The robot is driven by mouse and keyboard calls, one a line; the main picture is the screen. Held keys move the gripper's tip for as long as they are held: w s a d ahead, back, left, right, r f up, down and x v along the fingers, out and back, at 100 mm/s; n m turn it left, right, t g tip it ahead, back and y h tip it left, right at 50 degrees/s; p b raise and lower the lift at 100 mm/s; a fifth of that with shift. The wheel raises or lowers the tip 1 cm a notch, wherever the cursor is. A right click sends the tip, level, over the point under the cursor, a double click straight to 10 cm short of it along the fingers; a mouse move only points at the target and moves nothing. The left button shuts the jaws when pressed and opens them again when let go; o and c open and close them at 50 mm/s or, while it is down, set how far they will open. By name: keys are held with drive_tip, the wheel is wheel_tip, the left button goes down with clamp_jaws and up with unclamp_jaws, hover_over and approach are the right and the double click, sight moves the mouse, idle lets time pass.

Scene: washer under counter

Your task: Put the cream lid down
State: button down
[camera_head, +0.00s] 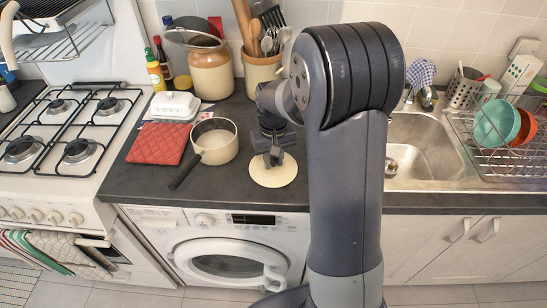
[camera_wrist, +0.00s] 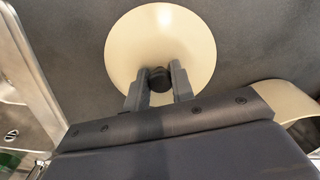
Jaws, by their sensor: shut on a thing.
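The cream lid (camera_head: 273,176) is a round disc with a dark knob, over the dark counter near its front edge in the head view. My gripper (camera_head: 275,157) points down at its middle and is shut on the knob. In the wrist view, the lid (camera_wrist: 187,42) fills the upper middle, and the two fingers of my gripper (camera_wrist: 159,78) are on either side of the black knob. The lid looks level. I cannot tell whether its underside touches the counter.
A cream saucepan (camera_head: 216,152) with a dark handle stands left of the lid. A red quilted mat (camera_head: 158,144) and a white butter dish (camera_head: 175,105) are further left, then the stove (camera_head: 65,135). The sink (camera_head: 420,150) is to the right. Utensil crocks stand behind.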

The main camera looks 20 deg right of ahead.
sight(273, 159)
drive_tip(key=shift+f, duration=0.2)
drive_tip(key=c, duration=1.2)
unclamp_jaws()
drive_tip(key=shift+r, duration=0.15)
wheel_tip(273, 159, up, 12)
